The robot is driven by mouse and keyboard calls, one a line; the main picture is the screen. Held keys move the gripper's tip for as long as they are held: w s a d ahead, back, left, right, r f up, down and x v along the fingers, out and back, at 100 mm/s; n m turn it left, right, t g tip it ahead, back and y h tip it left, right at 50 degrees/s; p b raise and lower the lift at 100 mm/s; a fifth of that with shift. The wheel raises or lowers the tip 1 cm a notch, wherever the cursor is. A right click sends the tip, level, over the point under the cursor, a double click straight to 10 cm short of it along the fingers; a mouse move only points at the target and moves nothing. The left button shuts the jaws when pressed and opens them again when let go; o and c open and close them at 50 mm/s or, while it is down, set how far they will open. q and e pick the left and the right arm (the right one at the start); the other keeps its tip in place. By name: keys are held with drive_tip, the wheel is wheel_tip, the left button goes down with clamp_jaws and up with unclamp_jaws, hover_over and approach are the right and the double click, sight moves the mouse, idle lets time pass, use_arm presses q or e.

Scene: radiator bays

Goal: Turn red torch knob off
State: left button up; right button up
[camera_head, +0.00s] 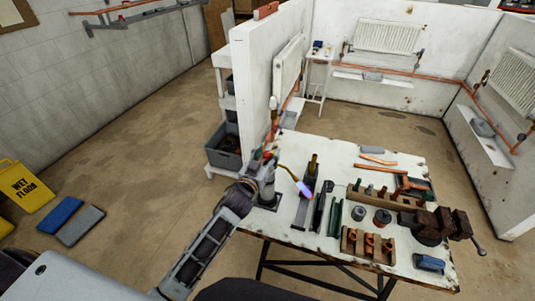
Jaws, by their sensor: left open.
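The torch stands near the table's left edge, its body mostly hidden behind my left gripper. Its curved brass nozzle (288,172) points right and down, with a blue-violet flame (304,189) at its tip. A small red part, which looks like the red knob (267,154), shows at the top by the fingers. My left gripper (263,165) is open at the torch's top, close to the red part. I cannot tell whether the fingers touch it or are around it. My right gripper is not in view.
The worn white table (330,151) also bears a wooden rack of copper fittings (368,245), a rusty vise (440,225), bottles and tools. A white partition (250,80) rises behind the torch. A yellow wet-floor sign (24,187) and blue and grey pads lie on the left floor.

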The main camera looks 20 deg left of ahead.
use_arm(q)
drive_tip(key=shift+w, duration=0.2)
drive_tip(key=c, duration=1)
